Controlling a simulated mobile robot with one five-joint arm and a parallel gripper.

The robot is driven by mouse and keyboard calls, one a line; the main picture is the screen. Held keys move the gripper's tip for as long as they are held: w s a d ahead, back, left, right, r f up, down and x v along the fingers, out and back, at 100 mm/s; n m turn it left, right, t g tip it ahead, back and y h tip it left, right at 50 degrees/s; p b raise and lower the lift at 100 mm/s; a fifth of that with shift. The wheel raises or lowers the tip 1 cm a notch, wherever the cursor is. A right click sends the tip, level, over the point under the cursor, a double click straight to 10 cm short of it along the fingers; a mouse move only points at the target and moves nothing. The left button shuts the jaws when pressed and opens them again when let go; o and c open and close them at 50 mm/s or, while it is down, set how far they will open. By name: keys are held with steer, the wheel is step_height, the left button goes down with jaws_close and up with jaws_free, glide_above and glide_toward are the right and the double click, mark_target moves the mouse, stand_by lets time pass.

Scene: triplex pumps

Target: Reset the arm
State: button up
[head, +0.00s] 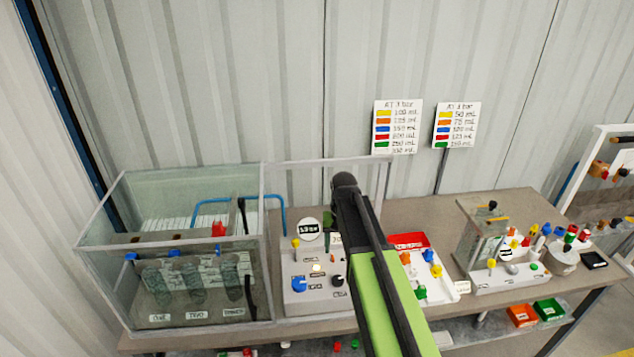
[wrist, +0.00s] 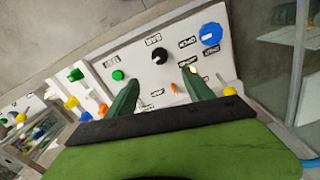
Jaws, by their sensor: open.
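My green arm reaches up the middle of the head view, over the bench. My gripper (wrist: 160,95) shows in the wrist view with its two dark green fingers apart and nothing between them. In the head view the fingers are mostly hidden behind the arm's dark end, and only a bit of green shows beside it. The gripper is over a white control panel (head: 299,266) with a blue knob (head: 298,284) and a black knob (head: 338,280). In the wrist view the panel also shows a blue knob (wrist: 211,34), a black knob (wrist: 160,56) and a green button (wrist: 118,75).
A glass tank (head: 200,185) stands left of the panel. Two colour charts (head: 397,126) (head: 456,124) hang on the wall.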

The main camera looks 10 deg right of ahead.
steer(key=s+f+n+b, duration=0.2)
steer(key=s+f+b, duration=1)
steer(key=s+f, duration=0.2)
steer(key=shift+s+a+f, duration=0.3)
steer(key=shift+f, duration=0.2)
stand_by(1.9)
